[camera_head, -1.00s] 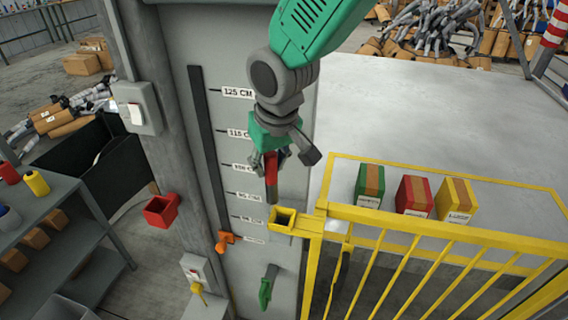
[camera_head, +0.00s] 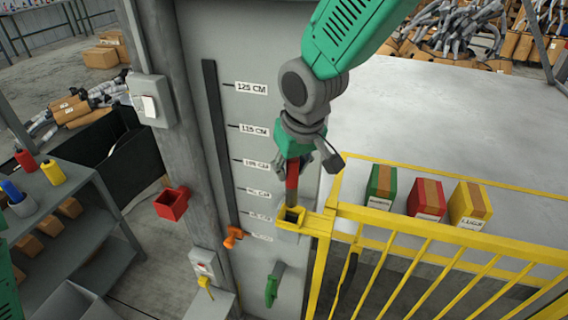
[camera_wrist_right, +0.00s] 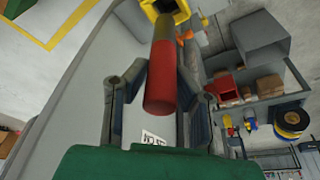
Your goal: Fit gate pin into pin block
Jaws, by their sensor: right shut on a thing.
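The gate pin (camera_head: 292,178) has a red grip and a grey-brown lower shaft and hangs roughly upright. My right gripper (camera_head: 293,160) is shut on its red part. The yellow pin block (camera_head: 290,222) is an open square socket at the gate's corner. The pin's lower end is at the block's opening; how far it is inside, if at all, I cannot tell. In the right wrist view the red pin (camera_wrist_right: 160,85) lies between the fingers (camera_wrist_right: 158,95), its far end overlapping the yellow block (camera_wrist_right: 178,12). My left gripper is not in view.
The yellow gate (camera_head: 440,230) runs right from the block. Green, red and yellow boxes (camera_head: 428,199) stand behind it. A red open holder (camera_head: 172,204) is on the post, an orange handle (camera_head: 233,236) on the panel's slot, and a green handle (camera_head: 273,286) below. A shelf (camera_head: 85,215) stands left.

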